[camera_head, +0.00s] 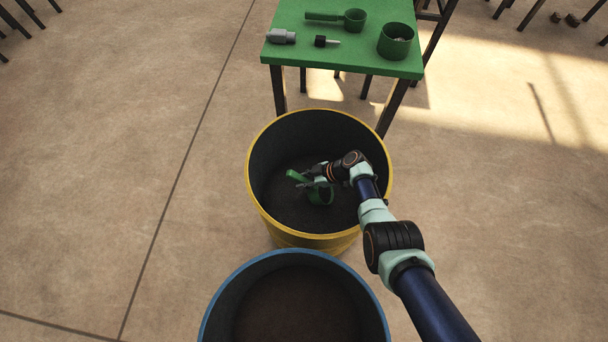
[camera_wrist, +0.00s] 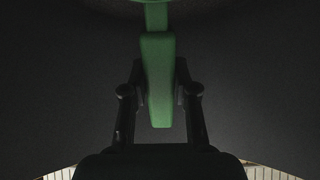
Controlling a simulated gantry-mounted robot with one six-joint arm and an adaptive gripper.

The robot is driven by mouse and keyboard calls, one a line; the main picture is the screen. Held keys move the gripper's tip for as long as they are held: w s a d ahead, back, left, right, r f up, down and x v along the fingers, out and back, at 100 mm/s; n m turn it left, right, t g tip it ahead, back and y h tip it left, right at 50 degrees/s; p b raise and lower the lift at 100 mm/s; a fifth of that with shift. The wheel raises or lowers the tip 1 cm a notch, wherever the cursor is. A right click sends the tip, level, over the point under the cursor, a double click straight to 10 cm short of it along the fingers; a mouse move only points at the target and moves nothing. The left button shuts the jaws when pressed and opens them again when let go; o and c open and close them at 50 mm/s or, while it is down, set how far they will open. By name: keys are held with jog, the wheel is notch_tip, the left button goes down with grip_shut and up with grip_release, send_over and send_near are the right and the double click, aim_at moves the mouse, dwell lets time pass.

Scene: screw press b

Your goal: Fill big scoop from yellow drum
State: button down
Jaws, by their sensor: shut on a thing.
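The yellow drum (camera_head: 254,195) stands on the floor in the middle of the head view, with dark material (camera_head: 285,212) in its bottom. My gripper (camera_head: 308,180) is inside the drum and shut on the handle of the big green scoop (camera_head: 320,194). The scoop's cup is low in the drum, near or at the dark material; I cannot tell whether it touches. In the wrist view the green handle (camera_wrist: 158,80) runs between my two fingers, and the cup is mostly cut off at the top edge. What the cup holds is hidden.
A blue drum (camera_head: 219,297) with brown material stands just in front of the yellow one. A green table (camera_head: 340,60) behind bears a smaller green scoop (camera_head: 352,19), a green pot (camera_head: 396,42), a grey part (camera_head: 281,37) and a black-handled tool (camera_head: 325,41). Open floor lies left.

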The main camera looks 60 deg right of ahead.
aim_at(291, 172)
jog(key=shift+r, duration=0.2)
jog(key=w+g+p, duration=0.1)
jog(key=w+a+r+g+h, duration=0.1)
jog(key=w+g, duration=0.1)
jog(key=w+r+g+p, duration=0.1)
jog(key=shift+w+a+r+p, duration=0.15)
jog(key=shift+w+a+p, duration=0.05)
jog(key=shift+p, duration=0.15)
jog(key=shift+w+a+r+g+h+b, duration=0.1)
jog(key=shift+w+g+h+b, duration=0.25)
jog(key=shift+g, duration=0.35)
jog(key=shift+s, duration=0.1)
notch_tip(291, 172, up, 25)
jog(key=p, duration=2.3)
